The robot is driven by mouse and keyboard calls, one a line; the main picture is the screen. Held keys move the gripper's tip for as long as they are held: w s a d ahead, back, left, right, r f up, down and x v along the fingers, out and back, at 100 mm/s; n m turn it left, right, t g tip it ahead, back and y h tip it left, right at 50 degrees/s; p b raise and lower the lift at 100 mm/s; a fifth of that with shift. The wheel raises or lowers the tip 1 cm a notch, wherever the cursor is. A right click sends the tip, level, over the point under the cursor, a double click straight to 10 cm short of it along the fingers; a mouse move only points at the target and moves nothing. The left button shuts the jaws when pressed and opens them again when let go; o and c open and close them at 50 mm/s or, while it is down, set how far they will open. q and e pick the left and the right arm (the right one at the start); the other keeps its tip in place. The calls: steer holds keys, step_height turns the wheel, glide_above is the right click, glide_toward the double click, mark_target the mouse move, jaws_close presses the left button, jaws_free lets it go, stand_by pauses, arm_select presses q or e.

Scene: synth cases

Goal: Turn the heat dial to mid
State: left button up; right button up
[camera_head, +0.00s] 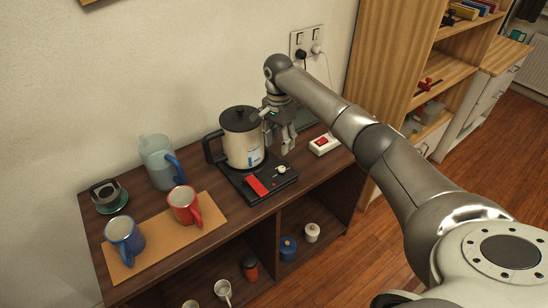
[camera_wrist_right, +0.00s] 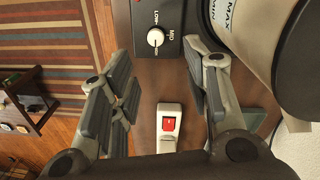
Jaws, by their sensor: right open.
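The heat dial (camera_head: 281,170) is a small white knob on the black kettle base (camera_head: 285,184). In the right wrist view the dial (camera_wrist_right: 155,38) sits beside the printed words LOW and MID; I cannot tell exactly which mark it points at. A silver and black kettle (camera_head: 243,143) stands on the base, which also has a red switch (camera_head: 256,186). My left gripper is not in view.
A white power strip with a red switch (camera_head: 323,143) lies right of the base. A blue pitcher (camera_head: 160,165), red mug (camera_head: 183,203) and blue mug (camera_head: 124,238) stand to the left, the mugs on a tan mat (camera_head: 160,240). A wall socket (camera_head: 306,42) is behind.

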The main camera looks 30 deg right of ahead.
mark_target(281, 168)
steer(key=f, duration=0.3)
steer(key=s+f+p, duration=0.1)
steer(key=f, duration=0.2)
steer(key=shift+s+f, duration=0.15)
steer(key=shift+f, duration=0.2)
step_height(281, 168, down, 4)
steer(key=shift+r, duration=0.25)
steer(key=shift+d, duration=0.1)
steer(key=shift+c, duration=1)
jaws_close()
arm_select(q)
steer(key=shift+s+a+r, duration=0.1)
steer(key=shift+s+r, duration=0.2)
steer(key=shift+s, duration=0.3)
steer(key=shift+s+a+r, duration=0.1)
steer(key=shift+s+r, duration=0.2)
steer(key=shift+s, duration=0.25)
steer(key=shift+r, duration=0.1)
